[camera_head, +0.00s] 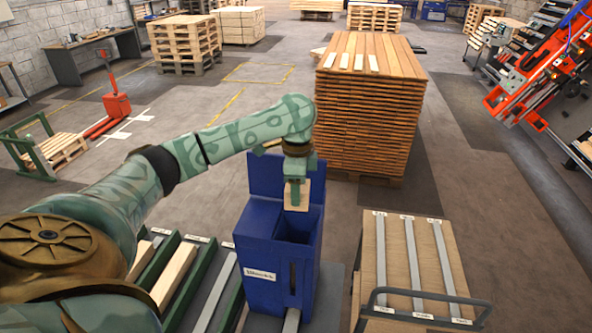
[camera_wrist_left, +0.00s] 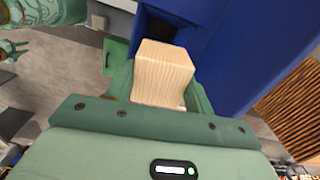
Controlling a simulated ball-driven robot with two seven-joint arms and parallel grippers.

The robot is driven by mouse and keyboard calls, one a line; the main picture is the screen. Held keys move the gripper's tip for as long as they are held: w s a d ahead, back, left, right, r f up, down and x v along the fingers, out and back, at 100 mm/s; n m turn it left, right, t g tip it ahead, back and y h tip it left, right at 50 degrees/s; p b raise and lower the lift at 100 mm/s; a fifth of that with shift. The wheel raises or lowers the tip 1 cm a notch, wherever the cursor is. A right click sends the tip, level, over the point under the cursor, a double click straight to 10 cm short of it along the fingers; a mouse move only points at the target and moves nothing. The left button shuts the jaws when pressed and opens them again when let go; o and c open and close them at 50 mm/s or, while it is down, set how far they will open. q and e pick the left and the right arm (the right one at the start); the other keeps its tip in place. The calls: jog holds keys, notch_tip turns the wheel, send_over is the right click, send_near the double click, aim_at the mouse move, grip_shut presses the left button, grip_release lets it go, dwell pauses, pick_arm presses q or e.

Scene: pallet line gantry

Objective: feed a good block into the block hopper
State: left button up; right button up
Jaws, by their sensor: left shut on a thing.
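My left gripper (camera_head: 297,190) points down and is shut on a pale wooden block (camera_head: 297,199). In the left wrist view the block (camera_wrist_left: 163,75) sits between the green fingers, its near faces clean in grain. The blue block hopper (camera_head: 258,252) stands below, with a white label on its front. Its dark open top (camera_head: 296,228) shows just below the block in the head view. The block appears above the opening, in front of the raised back panel; the exact height gap is hard to tell. In the left wrist view the hopper's blue wall (camera_wrist_left: 235,45) is close beside the block. My right gripper is out of view.
Left of the hopper is a rack (camera_head: 231,297) with green dividers and wooden lengths. Right of it stands a wooden-topped cart (camera_head: 454,258) with metal strips and a dark handle. A tall stack of boards (camera_head: 368,117) stands behind. Orange machinery (camera_head: 540,85) is at the far right.

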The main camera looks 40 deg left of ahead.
pick_arm(q)
jog(key=shift+a+f+m, duration=0.1)
jog(key=shift+f+m, duration=0.1)
jog(key=shift+m, duration=0.4)
jog(key=shift+f, duration=1.65)
notch_tip(320, 180, down, 2)
jog(key=shift+f, duration=0.25)
jog(key=shift+f+b, duration=1.1)
jog(key=shift+f, duration=2.25)
jog(key=shift+p, duration=0.75)
jog(key=shift+f+b, duration=0.3)
jog(key=shift+f, duration=0.7)
